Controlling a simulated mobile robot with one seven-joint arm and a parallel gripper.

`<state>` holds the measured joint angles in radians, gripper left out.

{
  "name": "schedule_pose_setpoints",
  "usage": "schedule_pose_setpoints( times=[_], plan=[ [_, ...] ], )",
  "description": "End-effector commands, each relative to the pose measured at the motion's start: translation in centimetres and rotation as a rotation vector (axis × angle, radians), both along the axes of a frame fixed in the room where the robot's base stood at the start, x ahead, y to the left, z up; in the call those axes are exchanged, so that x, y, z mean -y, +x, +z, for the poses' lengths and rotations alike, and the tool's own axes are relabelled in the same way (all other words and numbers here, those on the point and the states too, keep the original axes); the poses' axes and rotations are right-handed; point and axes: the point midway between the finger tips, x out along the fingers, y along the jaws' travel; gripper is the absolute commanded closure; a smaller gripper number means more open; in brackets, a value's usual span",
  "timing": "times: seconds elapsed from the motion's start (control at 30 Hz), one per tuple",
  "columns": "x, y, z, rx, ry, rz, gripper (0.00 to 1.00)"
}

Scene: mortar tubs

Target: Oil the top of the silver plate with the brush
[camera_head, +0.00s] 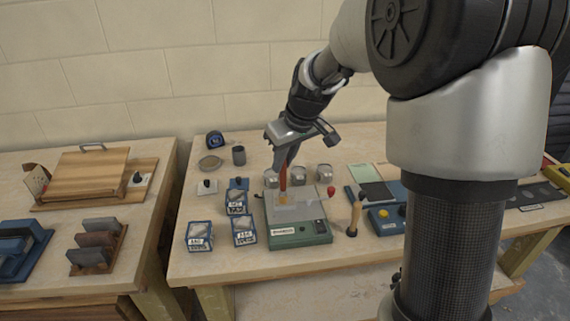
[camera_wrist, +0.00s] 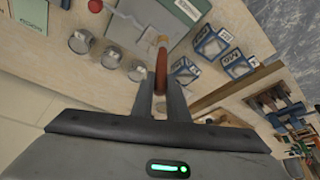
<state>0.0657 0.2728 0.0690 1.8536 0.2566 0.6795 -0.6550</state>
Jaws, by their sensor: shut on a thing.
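My gripper (camera_head: 287,155) is shut on the brush (camera_head: 283,177), which has a reddish-brown handle and pale bristles. The brush also shows in the wrist view (camera_wrist: 161,70), held between the fingers. It points down, with its bristle end at or just above the silver plate (camera_head: 304,210). I cannot tell whether the bristles touch it. The plate is the flat grey top of a green machine (camera_head: 300,237). In the wrist view the plate (camera_wrist: 146,28) lies beyond the bristles, partly hidden by the brush.
Several blue-and-white boxes (camera_head: 199,236) stand left of the machine. Several metal cups (camera_head: 325,173) stand behind it. A wooden-handled tool (camera_head: 355,215) and a blue device (camera_head: 385,219) are to the right. A second table (camera_head: 70,255) stands at left, across a narrow gap.

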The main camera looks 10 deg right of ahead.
Motion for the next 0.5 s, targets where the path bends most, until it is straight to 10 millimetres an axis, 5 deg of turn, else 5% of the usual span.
schedule_pose_setpoints(
  times=[0.5],
  plan=[
    [-0.8,0.3,5.0,0.001,0.0,0.0,1.0]
  ],
)
